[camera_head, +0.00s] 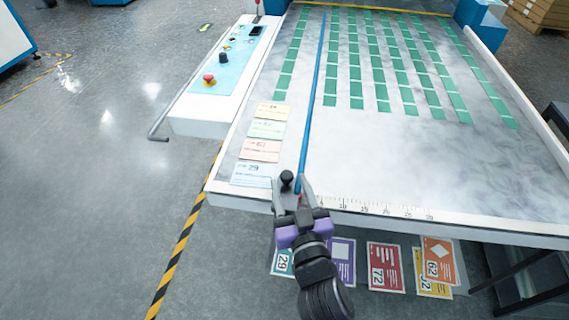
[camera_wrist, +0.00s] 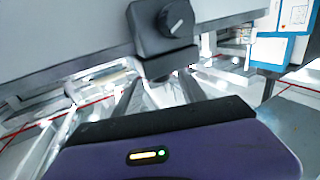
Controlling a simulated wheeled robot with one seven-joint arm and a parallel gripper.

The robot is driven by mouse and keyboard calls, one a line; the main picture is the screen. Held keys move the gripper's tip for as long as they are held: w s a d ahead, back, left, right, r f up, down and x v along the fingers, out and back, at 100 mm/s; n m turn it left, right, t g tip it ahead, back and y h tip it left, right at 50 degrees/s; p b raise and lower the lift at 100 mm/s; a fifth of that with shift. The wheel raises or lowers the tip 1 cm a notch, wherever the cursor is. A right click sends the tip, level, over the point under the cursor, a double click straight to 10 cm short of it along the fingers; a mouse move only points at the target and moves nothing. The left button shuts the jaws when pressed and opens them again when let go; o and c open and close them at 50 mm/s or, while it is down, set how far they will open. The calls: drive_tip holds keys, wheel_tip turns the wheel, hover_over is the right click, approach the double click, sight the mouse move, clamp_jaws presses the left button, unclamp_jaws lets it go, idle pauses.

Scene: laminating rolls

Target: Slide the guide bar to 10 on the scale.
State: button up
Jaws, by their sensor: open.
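The guide bar (camera_head: 313,95) is a long thin blue strip running from the far end of the table to its front edge. At its near end is a block with a round black knob (camera_head: 286,177). The scale (camera_head: 385,209) is printed along the white front edge, mostly to the right of the bar; its small numbers are hard to read. A small red mark shows at the bar's near end, left of the numbers. My gripper (camera_head: 291,186) is open, its fingers on either side of the knob block. In the wrist view a black knob (camera_wrist: 160,17) shows above the fingers; contact cannot be told.
Several coloured cards (camera_head: 261,150) lie left of the bar, and green labels (camera_head: 355,73) cover the table's far part. Posters (camera_head: 385,268) hang below the front edge. A control panel (camera_head: 222,75) with a metal rail stands at the left. The tabletop right of the bar's near end is clear.

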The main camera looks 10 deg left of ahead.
sight(285, 171)
drive_tip(key=shift+p+x, duration=0.5)
drive_tip(key=shift+x, duration=2.7)
clamp_jaws()
